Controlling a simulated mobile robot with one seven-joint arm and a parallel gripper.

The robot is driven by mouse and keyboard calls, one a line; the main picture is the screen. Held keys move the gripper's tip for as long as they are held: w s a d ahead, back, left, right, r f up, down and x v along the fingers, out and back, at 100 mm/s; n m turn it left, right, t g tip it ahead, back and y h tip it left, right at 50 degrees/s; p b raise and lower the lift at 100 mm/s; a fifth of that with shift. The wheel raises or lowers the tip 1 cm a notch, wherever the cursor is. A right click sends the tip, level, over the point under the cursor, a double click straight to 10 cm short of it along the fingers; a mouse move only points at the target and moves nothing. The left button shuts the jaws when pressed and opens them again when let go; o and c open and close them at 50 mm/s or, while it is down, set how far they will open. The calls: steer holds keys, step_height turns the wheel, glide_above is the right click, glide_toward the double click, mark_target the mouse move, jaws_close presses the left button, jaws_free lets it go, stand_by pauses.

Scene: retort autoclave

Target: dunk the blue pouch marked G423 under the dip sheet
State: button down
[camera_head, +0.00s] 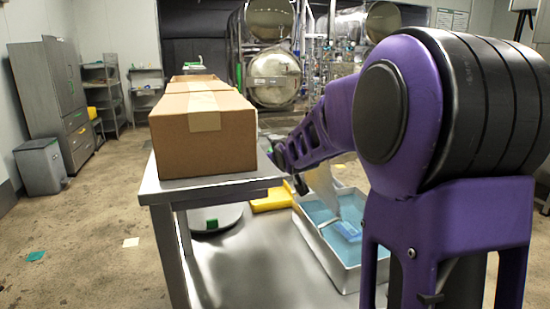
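A white-walled bath (349,273) of light blue liquid stands on the lower metal surface, right of the cardboard box. A brighter blue flat piece (346,230), which may be the pouch, is in the bath; I cannot read any marking on it. A pale, thin, tilted panel (323,187), which may be the dip sheet, stands at the bath's back left part, with its lower edge near the blue piece.
A cardboard box (206,141) sits on a raised metal table (228,184) left of my arm. A yellow object (272,198) lies beside the bath. The lower surface in front is clear.

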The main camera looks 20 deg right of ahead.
steer(key=shift+a+f, duration=0.2)
steer(key=shift+a, duration=0.05)
steer(key=shift+a+f, duration=0.1)
stand_by(0.3)
steer(key=c, duration=0.8)
jaws_free()
steer(key=shift+c, duration=0.2)
